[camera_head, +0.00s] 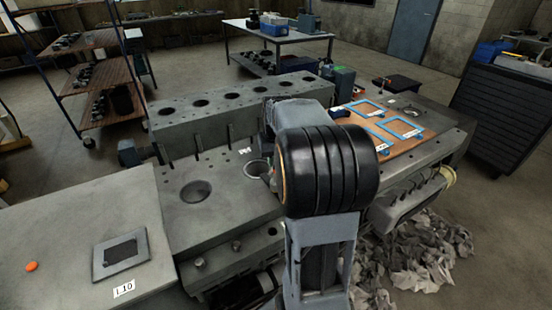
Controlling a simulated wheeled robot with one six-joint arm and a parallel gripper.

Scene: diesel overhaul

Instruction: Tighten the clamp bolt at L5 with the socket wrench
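My arm stands in the middle of the view, and its thick ribbed black joint hides part of the engine block (222,213) and the bench behind it. My gripper cannot be seen. I cannot make out the socket wrench. No label that I can read says L5, and I cannot pick out its clamp bolt. The block has a row of round bores along its raised back part (180,122). A large round opening (196,191) is in its lower deck, and another ring-edged opening (257,168) sits beside my arm. A small white label (245,150) there is too small to read.
A grey bench (70,225) at left bears a square plate (120,254), an orange button (31,266) and a label L10 (123,289). Blue frames (400,127) lie on a brown board at right. Crumpled rags (425,250) cover the floor at lower right. Shelves (92,85) stand at back left.

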